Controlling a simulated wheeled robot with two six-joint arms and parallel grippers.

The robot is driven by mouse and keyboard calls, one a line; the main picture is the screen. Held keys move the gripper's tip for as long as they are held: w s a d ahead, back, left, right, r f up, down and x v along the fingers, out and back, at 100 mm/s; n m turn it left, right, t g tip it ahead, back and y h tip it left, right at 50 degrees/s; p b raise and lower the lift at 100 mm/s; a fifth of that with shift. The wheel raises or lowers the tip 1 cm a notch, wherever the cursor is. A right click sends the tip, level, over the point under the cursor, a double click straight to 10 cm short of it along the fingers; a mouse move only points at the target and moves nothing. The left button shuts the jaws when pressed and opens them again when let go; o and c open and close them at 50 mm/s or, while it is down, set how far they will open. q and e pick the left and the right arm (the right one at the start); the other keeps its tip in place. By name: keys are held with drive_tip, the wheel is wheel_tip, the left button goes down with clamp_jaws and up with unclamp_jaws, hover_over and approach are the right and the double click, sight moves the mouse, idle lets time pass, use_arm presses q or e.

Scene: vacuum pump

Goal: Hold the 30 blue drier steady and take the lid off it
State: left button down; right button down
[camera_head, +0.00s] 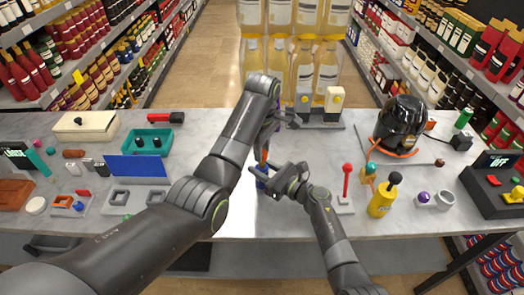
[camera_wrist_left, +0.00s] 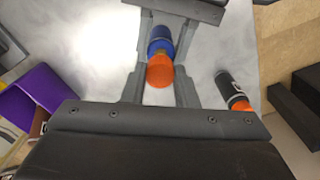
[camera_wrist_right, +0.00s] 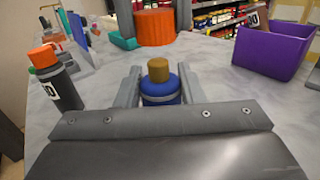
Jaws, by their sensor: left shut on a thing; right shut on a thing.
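The blue drier (camera_wrist_right: 160,90) stands between the fingers of my right gripper (camera_wrist_right: 158,88), which is shut on its body. Its brown neck (camera_wrist_right: 158,70) is bare on top. The orange lid (camera_wrist_right: 155,28) is above the neck, with a visible gap between them. My left gripper (camera_wrist_left: 160,80) is shut on the lid, which shows in the left wrist view (camera_wrist_left: 160,72) with the blue drier (camera_wrist_left: 160,40) beyond it. In the head view my left gripper (camera_head: 263,155) is over my right gripper (camera_head: 275,182), and the arms mostly hide the drier.
A black bottle with an orange cap (camera_wrist_right: 55,80) stands close by, also in the left wrist view (camera_wrist_left: 233,92). A purple bin (camera_wrist_right: 275,48) is on the other side. A red-knobbed stand (camera_head: 346,185) and yellow bottle (camera_head: 382,200) stand right of my grippers. Blue panel (camera_head: 138,167) is left.

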use_arm(q)
drive_tip(key=shift+r, duration=1.55)
use_arm(e)
drive_tip(key=c, duration=0.9)
unclamp_jaws()
use_arm(q)
drive_tip(key=shift+f+b, duration=0.85)
use_arm(e)
drive_tip(key=v, duration=1.1)
drive_tip(key=shift+s+d, duration=0.1)
drive_tip(key=shift+d, duration=0.2)
use_arm(q)
drive_tip(key=shift+s, duration=0.15)
use_arm(e)
drive_tip(key=shift+s+d, duration=0.2)
drive_tip(key=shift+s, duration=0.1)
